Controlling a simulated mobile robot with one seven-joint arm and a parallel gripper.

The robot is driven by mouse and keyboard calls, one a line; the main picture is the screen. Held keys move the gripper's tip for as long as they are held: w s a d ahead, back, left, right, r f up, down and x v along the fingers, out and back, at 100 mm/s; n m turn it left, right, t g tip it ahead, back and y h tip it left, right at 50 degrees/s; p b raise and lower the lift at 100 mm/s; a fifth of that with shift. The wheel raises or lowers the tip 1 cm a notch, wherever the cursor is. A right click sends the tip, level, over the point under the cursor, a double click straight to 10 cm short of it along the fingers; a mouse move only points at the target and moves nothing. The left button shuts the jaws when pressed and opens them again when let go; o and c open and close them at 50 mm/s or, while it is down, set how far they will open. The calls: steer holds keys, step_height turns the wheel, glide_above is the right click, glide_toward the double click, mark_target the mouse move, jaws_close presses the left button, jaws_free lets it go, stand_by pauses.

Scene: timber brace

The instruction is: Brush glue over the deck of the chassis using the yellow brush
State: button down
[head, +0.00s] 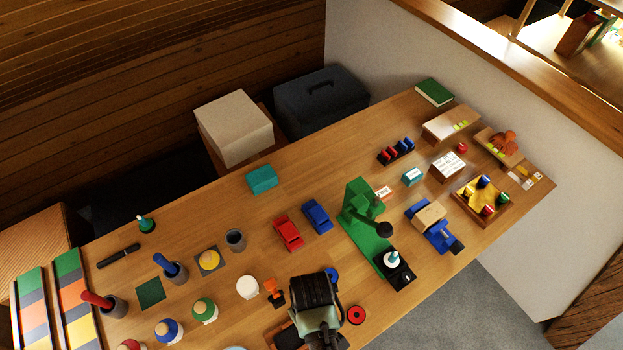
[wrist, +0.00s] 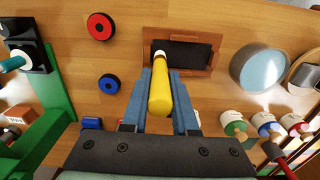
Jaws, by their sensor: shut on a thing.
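In the wrist view my gripper (wrist: 160,100) is shut on the yellow brush (wrist: 160,92). Its yellow handle lies between the two blue-grey fingers, and its pale and dark tip points at the low brown wooden piece with a dark flat top (wrist: 190,52), which looks like the chassis. The tip overlaps the left part of that dark top; I cannot tell whether it touches. In the head view my arm covers the brush, and only part of the chassis (head: 288,338) shows at the bottom edge. Glue on the deck cannot be made out.
A red ring (wrist: 100,26) and a blue ring (wrist: 109,83) lie left of the chassis in the wrist view. A pale round dish (wrist: 260,70) and several small pots (wrist: 233,122) stand to the right. The green press (head: 365,220) stands beyond my arm.

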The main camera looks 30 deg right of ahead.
steer(key=shift+f, duration=0.3)
steer(key=shift+a+p, duration=1.3)
steer(key=shift+a, duration=2.75)
steer(key=shift+d+p, duration=0.3)
steer(key=shift+d, duration=3.75)
steer(key=shift+a+p, duration=1.1)
steer(key=shift+a, duration=2.95)
steer(key=shift+d, duration=4.05)
steer(key=shift+s, duration=0.1)
